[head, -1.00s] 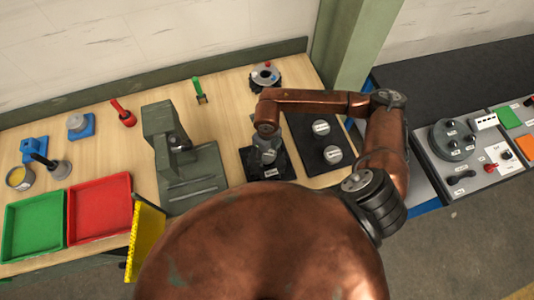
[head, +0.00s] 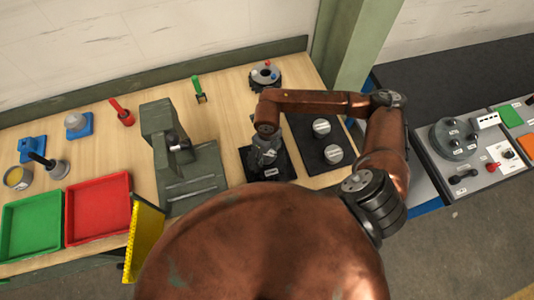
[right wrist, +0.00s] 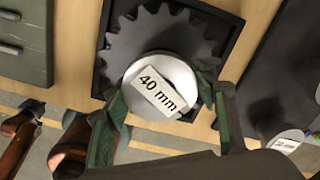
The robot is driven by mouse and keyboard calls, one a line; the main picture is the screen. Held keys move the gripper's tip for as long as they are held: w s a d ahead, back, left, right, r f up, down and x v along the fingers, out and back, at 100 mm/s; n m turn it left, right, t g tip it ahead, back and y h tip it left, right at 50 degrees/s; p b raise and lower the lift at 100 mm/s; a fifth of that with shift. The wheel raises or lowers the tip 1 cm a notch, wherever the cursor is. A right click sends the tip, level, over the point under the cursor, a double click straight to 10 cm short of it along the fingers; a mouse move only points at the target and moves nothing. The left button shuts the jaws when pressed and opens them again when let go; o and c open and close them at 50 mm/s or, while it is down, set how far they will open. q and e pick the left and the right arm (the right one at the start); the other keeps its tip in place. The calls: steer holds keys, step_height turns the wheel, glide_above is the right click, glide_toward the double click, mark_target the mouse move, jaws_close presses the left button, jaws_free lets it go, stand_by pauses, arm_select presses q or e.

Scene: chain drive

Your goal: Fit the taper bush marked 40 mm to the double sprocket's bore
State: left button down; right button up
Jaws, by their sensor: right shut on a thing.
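The taper bush (right wrist: 160,86) has a pale round face with a "40 mm" label and sits between the fingers of my right gripper (right wrist: 168,98), which is shut on it. Behind it, the dark toothed double sprocket (right wrist: 165,30) lies in a square black tray (right wrist: 226,27). The bush and fingers cover the sprocket's bore, so I cannot tell whether the bush is in it or above it. In the head view my right gripper (head: 267,158) reaches down over this tray (head: 286,172), hiding most of the sprocket. My left gripper is not in view.
A dark mat (head: 312,161) right of the sprocket holds two other round bushes (head: 321,128). A grey-green press-like fixture (head: 162,130) stands to the left. Red (head: 128,190) and green (head: 62,215) trays lie farther left. A dark ring-shaped part (head: 265,86) stands behind.

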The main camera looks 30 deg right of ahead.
steer(key=shift+f+b, duration=0.45)
steer(key=shift+f, duration=0.2)
steer(key=o, duration=1.8)
step_height(320, 180, up, 12)
steer(key=shift+r, duration=0.1)
